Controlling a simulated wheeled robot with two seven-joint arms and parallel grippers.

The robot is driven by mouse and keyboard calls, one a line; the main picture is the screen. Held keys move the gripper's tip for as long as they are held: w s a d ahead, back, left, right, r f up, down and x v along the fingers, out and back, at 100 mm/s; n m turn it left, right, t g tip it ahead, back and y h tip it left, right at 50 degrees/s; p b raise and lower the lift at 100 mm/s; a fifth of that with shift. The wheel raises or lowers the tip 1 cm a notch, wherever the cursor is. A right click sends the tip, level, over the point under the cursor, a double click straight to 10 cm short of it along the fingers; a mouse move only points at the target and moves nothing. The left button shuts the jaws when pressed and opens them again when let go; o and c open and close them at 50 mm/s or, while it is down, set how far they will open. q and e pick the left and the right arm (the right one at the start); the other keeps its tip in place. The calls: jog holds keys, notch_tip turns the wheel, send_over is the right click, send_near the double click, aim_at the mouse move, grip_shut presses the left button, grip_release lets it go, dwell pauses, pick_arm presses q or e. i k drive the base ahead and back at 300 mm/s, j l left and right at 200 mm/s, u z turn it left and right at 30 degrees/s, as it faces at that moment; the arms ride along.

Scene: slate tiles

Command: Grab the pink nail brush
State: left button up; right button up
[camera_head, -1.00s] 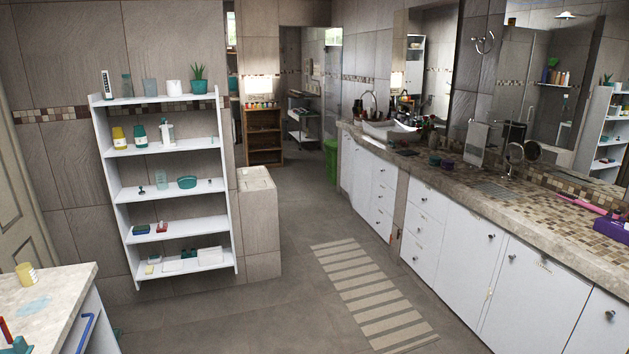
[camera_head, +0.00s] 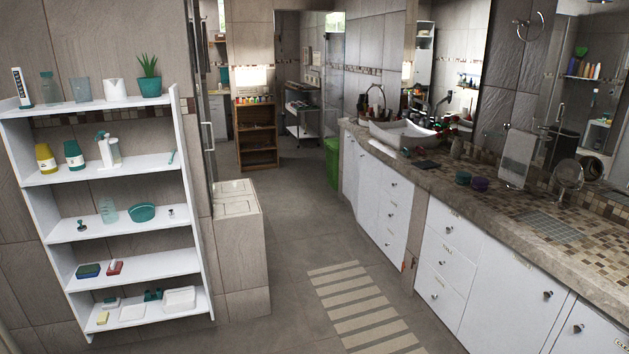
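I cannot make out a pink nail brush for certain. A small red or pinkish block with a pale part (camera_head: 115,267) lies on the fourth board of the white shelf unit (camera_head: 198,215); it is too small to tell whether it is the brush. A blue and green block (camera_head: 88,270) lies just left of it. Neither of my grippers shows in the head view.
A long counter (camera_head: 470,200) runs along the right. The floor between, with a striped mat (camera_head: 362,308), is clear.

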aim_at(417, 151)
jog(key=i+j+z, duration=0.1)
jog(key=i, duration=0.5)
jog(key=i+j+z, duration=0.15)
jog(key=i, duration=0.4)
jog(key=i+j+z, duration=0.1)
jog(key=i, duration=0.45)
jog(key=i+l, duration=0.2)
jog(key=i, duration=0.5)
jog(key=i+l+z, duration=0.1)
jog(key=i, duration=0.6)
jog(key=i+l, duration=0.2)
jog(key=i, duration=0.5)
jog(key=i+j+u, duration=0.15)
jog(key=i, duration=0.8)
jog(key=i+j+z, duration=0.1)
jog(key=z, duration=0.35)
jog(key=i+j+z, duration=0.2)
jog(key=z, duration=0.25)
jog(key=i+j+z, duration=0.15)
jog(key=z, duration=0.3)
